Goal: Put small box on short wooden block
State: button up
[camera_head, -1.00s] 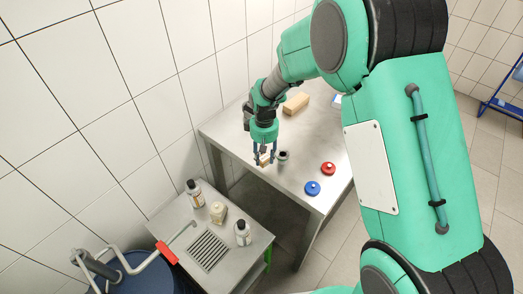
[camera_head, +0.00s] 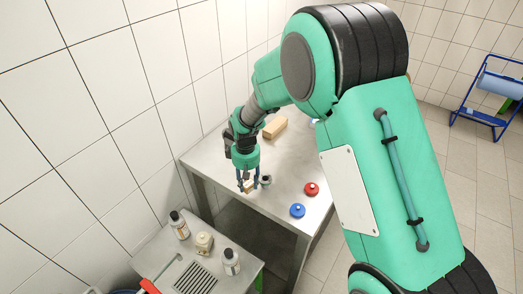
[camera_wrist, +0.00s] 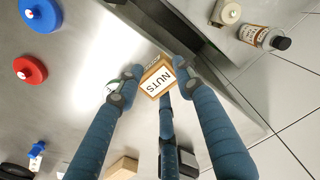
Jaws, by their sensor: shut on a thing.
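The small box (camera_wrist: 158,80), tan with a white label reading NUTS, is between the blue fingers of my gripper (camera_wrist: 155,82) in the wrist view. In the head view my gripper (camera_head: 251,185) is shut on the small box (camera_head: 249,187) near the front left edge of the metal table. I cannot tell whether the box touches the tabletop. A wooden block (camera_head: 275,127) lies farther back on the table, behind my gripper. A tan block (camera_wrist: 122,168) shows partly at the wrist view's bottom edge.
A blue disc (camera_head: 297,211) and a red disc (camera_head: 311,189) lie on the metal table (camera_head: 221,165). A lower side table (camera_head: 155,250) holds several bottles. The tabletop around the wooden block has free room.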

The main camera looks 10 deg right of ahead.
jog(key=w+d+r+n+p, duration=0.1)
jog(key=w+d+r+p, duration=0.1)
jog(key=w+d+p, duration=0.3)
jog(key=w+d+r+n+p, duration=0.1)
jog(key=w+d+r+p, duration=0.1)
jog(key=w+d+p, duration=0.4)
jog(key=w+d, duration=0.4)
jog(key=w, duration=0.4)
jog(key=shift+d+r, duration=0.35)
jog(key=p, duration=0.2)
send_over(269, 130)
jog(key=shift+f, duration=0.75)
jog(key=shift+f, duration=0.15)
jog(key=shift+f, duration=1.6)
jog(key=shift+f, duration=0.15)
